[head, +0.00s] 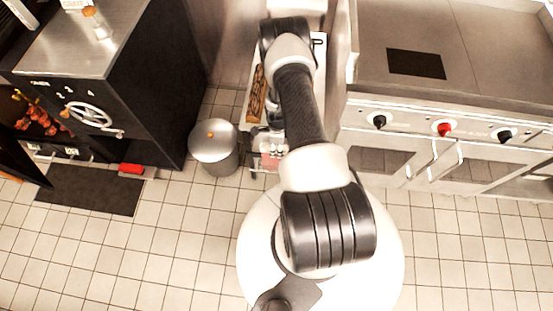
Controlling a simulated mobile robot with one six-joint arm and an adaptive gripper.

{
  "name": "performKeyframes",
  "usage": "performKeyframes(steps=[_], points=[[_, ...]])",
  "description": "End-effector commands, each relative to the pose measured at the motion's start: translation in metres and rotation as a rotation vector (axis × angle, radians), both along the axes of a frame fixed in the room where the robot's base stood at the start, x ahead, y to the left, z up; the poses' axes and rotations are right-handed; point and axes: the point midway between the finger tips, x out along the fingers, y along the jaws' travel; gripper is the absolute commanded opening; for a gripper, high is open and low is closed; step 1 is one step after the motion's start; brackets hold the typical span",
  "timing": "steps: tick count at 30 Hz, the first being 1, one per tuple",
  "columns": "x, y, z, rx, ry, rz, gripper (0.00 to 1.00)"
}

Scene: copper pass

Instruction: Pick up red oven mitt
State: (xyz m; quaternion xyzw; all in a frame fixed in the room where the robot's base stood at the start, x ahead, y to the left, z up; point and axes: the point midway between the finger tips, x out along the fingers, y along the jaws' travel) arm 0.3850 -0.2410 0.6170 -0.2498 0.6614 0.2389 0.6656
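I cannot make out a red oven mitt for certain. A small pinkish-red patch (269,163) shows just below my gripper (268,146), on or at the near end of a narrow shelf or cart. It is too small and too covered by my arm to name. My gripper points down there, largely hidden behind my arm, and its fingers are too small to read. A small bright red block-like piece (131,169) shows low by the foot of the dark oven at left; I cannot tell what it is.
A grey lidded bin (214,150) stands left of my gripper. A tray of brown food (258,95) lies beyond it. The dark oven (140,85) with a handwheel (88,115) is at left, a steel range (450,100) at right. A dark mat (88,190) lies on open tiled floor.

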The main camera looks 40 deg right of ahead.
Motion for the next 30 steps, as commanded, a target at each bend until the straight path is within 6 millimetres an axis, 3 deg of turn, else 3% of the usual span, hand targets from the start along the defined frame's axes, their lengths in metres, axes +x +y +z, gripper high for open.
performKeyframes(steps=[12,19,30], points=[[0.001,0.005,-0.051,0.001,0.002,0.001,0.53],[0.002,0.004,-0.051,0.001,0.001,0.001,0.53],[0.002,0.004,-0.051,0.001,0.001,0.001,0.29]])
